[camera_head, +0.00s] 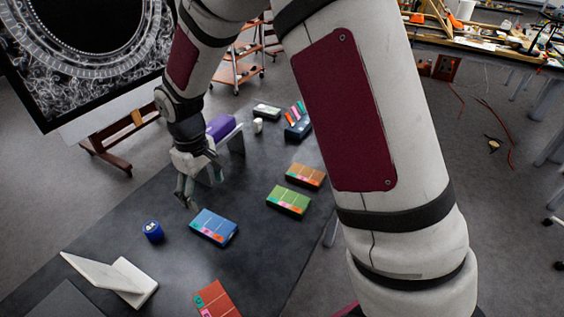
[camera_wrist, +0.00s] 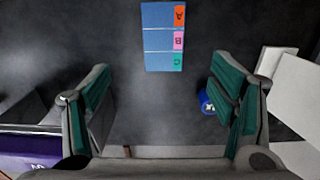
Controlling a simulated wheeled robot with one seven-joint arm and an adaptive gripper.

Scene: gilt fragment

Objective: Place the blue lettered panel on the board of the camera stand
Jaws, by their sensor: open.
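The blue lettered panel (camera_head: 214,227) lies flat on the dark table. In the wrist view the blue panel (camera_wrist: 157,40) shows orange, pink and teal tabs lettered A, B and C along its right side. My gripper (camera_head: 188,195) is open and empty, above the table and apart from the panel; in the wrist view its two fingers (camera_wrist: 160,100) are wide apart, with the panel beyond them. A white angled stand (camera_head: 135,283) is at the table's near left. I cannot tell which is the camera stand.
A round blue container (camera_head: 152,231) stands left of the panel. A green panel (camera_head: 289,201), a brown panel (camera_head: 306,175) and a red panel (camera_head: 217,300) lie nearby. The purple block (camera_head: 220,126) is close behind my gripper. Bare table (camera_head: 260,255) lies right of the blue panel.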

